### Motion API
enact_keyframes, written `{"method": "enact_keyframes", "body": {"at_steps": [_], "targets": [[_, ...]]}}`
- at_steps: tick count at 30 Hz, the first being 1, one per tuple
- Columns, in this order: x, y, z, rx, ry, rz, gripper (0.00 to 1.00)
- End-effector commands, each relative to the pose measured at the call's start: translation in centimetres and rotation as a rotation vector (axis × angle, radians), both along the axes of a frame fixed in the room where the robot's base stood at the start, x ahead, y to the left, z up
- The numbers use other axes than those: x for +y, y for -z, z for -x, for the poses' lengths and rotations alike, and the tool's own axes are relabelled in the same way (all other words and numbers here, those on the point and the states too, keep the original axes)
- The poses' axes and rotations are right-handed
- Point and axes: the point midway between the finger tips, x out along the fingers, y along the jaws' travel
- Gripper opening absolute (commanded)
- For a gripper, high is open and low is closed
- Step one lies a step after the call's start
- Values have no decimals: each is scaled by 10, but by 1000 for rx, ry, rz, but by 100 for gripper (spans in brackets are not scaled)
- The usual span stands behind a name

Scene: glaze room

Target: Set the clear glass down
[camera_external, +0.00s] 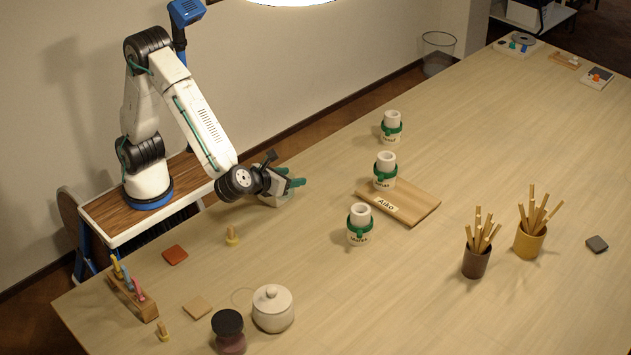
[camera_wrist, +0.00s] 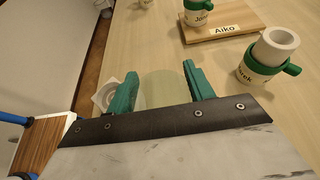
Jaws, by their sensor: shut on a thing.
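My gripper (camera_external: 291,183) is over the table's back left part, left of the name board. Its green fingers (camera_wrist: 160,88) are shut on the clear glass (camera_wrist: 165,86), a pale, see-through round shape between them in the wrist view. I cannot make out the glass in the external view, and its lower end is hidden in the wrist view. Whether it touches the table cannot be told.
Three white cups with green bands (camera_external: 360,225) (camera_external: 385,172) (camera_external: 391,127) stand to the right; the middle one is on the wooden "Aiko" board (camera_external: 418,207). A pale hollowed object (camera_wrist: 106,95) is beside the left finger.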

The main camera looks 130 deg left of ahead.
Motion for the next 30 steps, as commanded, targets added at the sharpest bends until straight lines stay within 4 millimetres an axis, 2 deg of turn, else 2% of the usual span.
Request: {"method": "enact_keyframes", "body": {"at_steps": [1,3,6,9,12,17,24,30], "targets": [[31,0,-2,0,-30,-2,25],[67,0,-4,2,-55,-4,25],[110,-1,-3,6,-83,-9,25],[142,-1,1,8,-105,-13,25],[162,-2,3,11,-116,-16,25],[175,11,5,16,-123,-17,25],[174,53,5,16,-121,-16,25],[174,68,5,15,-122,-16,25]]}}
